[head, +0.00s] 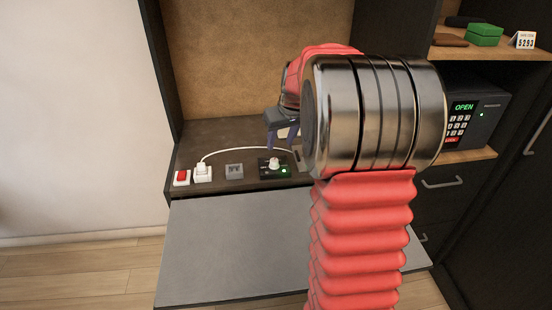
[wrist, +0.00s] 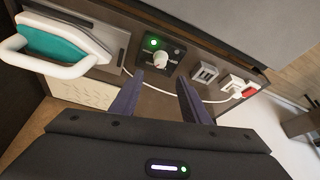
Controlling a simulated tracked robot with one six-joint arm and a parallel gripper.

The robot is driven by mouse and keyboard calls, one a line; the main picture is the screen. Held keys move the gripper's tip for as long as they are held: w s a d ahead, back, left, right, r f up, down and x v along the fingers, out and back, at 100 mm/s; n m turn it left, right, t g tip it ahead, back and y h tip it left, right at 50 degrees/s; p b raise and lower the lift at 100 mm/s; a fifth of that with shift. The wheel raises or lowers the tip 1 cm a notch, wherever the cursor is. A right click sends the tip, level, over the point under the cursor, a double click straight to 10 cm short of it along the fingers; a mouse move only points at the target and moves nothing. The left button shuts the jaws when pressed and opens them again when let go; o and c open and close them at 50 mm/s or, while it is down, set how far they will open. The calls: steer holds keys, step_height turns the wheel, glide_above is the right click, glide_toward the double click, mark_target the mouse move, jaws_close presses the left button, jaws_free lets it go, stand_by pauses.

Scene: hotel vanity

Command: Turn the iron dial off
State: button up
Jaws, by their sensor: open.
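The iron dial is a pale knob (head: 274,162) on a small black box (head: 264,173) on the vanity counter. A green light glows beside the knob. In the wrist view the knob (wrist: 160,59) is just beyond the fingertips, about midway between them. My gripper (head: 281,147) is open and empty, fingers pointing down above and slightly behind the dial; it does not visibly touch it. It also shows in the wrist view (wrist: 161,77). A teal and white iron (wrist: 62,46) lies beside the dial box in the wrist view; my arm hides it in the head view.
Left of the dial box are a grey socket or switch block (head: 234,171), a white plug (head: 203,173) with a white cord, and a red switch (head: 182,176). A safe (head: 478,112) with a green OPEN display stands right. A grey panel (head: 235,250) lies in front.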

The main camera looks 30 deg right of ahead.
mark_target(275, 161)
steer(key=x, duration=1.1)
steer(key=shift+f, duration=0.2)
steer(key=shift+c, duration=0.2)
steer(key=c, duration=0.9)
steer(key=shift+d, duration=0.4)
steer(key=shift+c, duration=0.4)
steer(key=shift+a, duration=0.25)
